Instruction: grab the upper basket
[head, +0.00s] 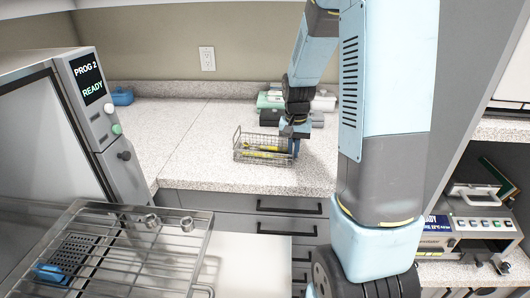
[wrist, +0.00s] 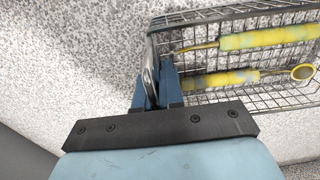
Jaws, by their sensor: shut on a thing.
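A wire basket (head: 238,153) sits on the speckled counter in the head view, holding yellow-handled tools (head: 264,149). My gripper (head: 294,145) is at the basket's right end. In the wrist view, the blue fingers (wrist: 156,88) are shut on the end wall of the wire basket (wrist: 222,15). Two yellow-handled tools (wrist: 265,38) lie inside it, one with a ring-shaped end. The fingertips are partly hidden behind the wire. Only one wire basket shows on the counter, and I cannot tell whether it is lifted clear of the surface.
An autoclave with a "PROG 2 READY" display (head: 88,78) stands at the left. A wire rack (head: 130,250) with small metal parts is in front of it. Green and grey cases (head: 270,101) lie behind my gripper. The counter left of the basket (head: 190,130) is clear.

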